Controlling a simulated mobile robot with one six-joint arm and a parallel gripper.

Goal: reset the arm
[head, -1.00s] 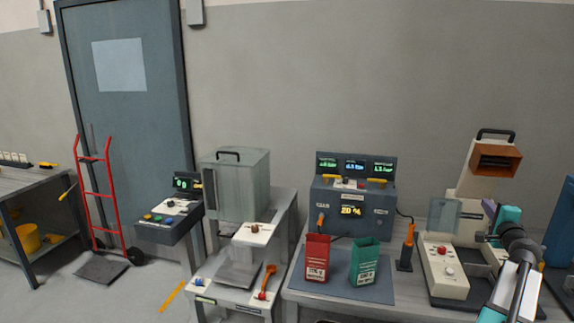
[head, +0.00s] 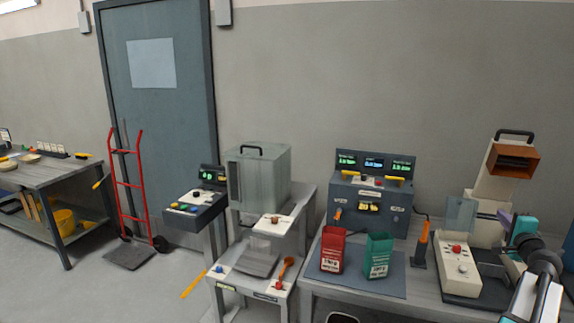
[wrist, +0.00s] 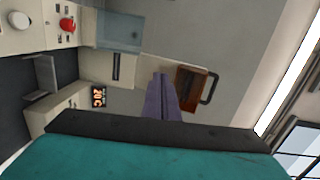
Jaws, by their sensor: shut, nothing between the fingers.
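My gripper (wrist: 160,80) shows in the wrist view as two purple fingers pressed together, with nothing between them. It points toward the cream machine (wrist: 125,68) with the brown hopper (wrist: 188,90) and black handle. In the head view my arm comes in at the lower right, in front of the cream machine (head: 490,190). The purple fingers are only a small patch there, partly hidden behind the teal gripper body. The fingers look clear of the machine, but the exact gap cannot be told.
A red bin (head: 333,250) and a green bin (head: 379,256) stand on a dark mat, in front of a grey console (head: 368,205). An orange-handled tool (head: 421,243) stands to their right. A glass-walled cabinet (head: 260,180) and a red hand truck (head: 128,190) are farther left.

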